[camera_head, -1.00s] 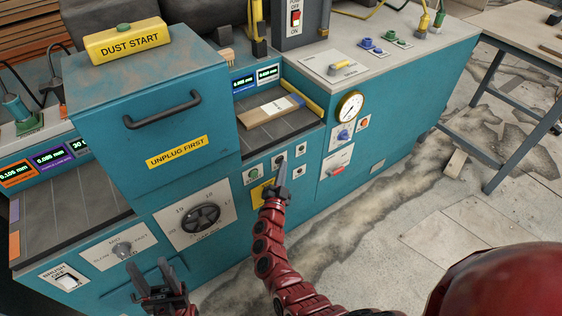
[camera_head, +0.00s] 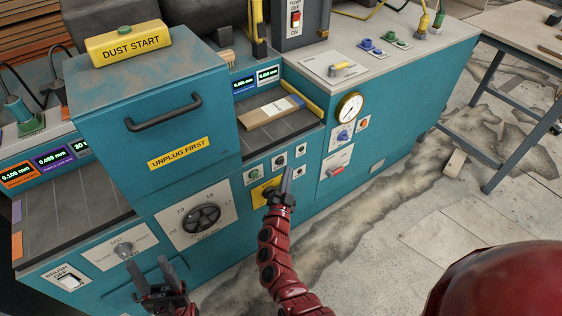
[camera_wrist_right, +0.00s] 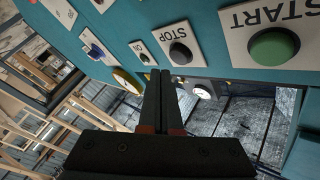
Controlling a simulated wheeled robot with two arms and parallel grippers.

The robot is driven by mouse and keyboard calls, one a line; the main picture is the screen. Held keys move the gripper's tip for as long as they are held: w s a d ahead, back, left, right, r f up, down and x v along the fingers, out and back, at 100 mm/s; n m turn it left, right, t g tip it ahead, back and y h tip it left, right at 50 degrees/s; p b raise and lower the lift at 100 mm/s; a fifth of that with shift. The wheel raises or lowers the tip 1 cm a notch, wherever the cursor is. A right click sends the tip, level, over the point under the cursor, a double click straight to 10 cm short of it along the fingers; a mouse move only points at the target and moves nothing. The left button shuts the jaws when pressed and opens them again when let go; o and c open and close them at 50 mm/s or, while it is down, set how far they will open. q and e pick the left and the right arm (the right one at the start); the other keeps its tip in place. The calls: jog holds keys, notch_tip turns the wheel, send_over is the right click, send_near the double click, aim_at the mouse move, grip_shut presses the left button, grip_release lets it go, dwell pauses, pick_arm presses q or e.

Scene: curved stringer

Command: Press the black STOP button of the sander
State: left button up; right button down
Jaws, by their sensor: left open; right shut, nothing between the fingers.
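The black STOP button (camera_wrist_right: 180,53) sits on a white plate on the teal front of the sander, beside the green START button (camera_wrist_right: 273,47) in the right wrist view. In the head view the black button (camera_head: 278,161) is right of the green one (camera_head: 253,174). My right gripper (camera_head: 287,172) is shut and empty, its tips just below and right of that button. In the wrist view its fingertips (camera_wrist_right: 160,73) are close to the STOP plate; I see no contact on the button. My left gripper (camera_head: 150,272) is open and empty, low at the left.
Other small black controls (camera_head: 300,150) are just right of STOP. A blue knob (camera_head: 344,135) and a red switch (camera_head: 338,172) are further right on the same front. A handwheel (camera_head: 201,217) is to the left.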

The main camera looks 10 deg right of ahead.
jog(key=s, duration=0.2)
jog(key=s+d, duration=0.1)
jog(key=s, duration=0.1)
jog(key=shift+d+p, duration=0.2)
jog(key=shift+p, duration=0.2)
jog(key=shift+w, duration=0.1)
dwell(0.3)
